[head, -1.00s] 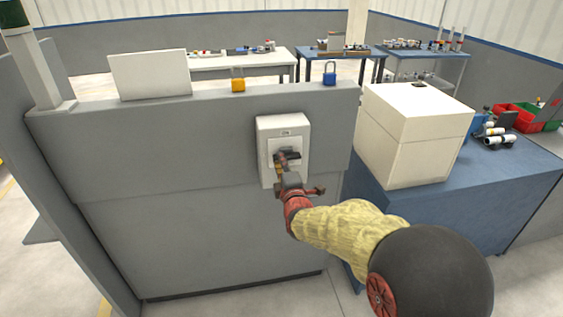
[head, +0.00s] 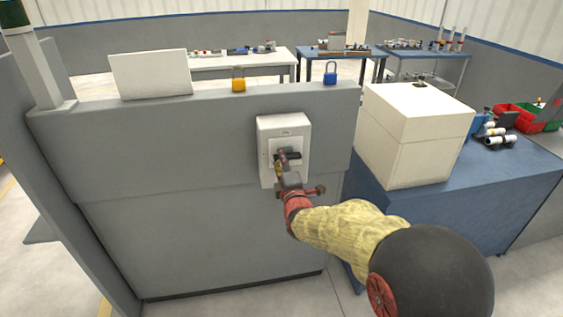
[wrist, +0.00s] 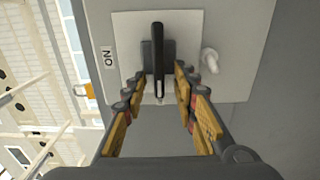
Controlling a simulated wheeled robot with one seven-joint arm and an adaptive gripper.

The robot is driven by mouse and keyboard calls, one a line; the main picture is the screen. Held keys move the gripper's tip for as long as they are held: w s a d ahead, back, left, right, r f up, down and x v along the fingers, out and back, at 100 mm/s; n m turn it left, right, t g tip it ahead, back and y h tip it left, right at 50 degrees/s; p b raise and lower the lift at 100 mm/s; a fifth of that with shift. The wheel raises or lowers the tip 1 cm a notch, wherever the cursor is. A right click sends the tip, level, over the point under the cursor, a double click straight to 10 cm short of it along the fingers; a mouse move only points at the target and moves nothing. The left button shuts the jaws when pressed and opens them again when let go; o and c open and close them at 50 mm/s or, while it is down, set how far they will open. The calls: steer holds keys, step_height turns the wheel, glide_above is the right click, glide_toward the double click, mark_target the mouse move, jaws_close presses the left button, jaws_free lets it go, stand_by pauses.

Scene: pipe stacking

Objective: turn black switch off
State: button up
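The black switch (head: 293,155) is a handle on a white box (head: 297,127) fixed to the grey panel. In the wrist view the black switch (wrist: 158,50) is a narrow bar on a dark base, pointing between my fingers. An "ON" label (wrist: 108,57) is on the plate to its left. My gripper (head: 282,158) is at the front of the box and hides part of the switch in the head view. In the wrist view my gripper (wrist: 160,82) is open, with a finger on each side of the handle and visible gaps. I cannot tell whether either fingertip touches it.
A light knob-like part (wrist: 209,60) sticks out right of the switch. A white cube-shaped box (head: 412,140) stands on a blue table (head: 510,190) at the right.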

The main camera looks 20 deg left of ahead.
steer(key=v, duration=1.2)
steer(key=shift+a, duration=0.1)
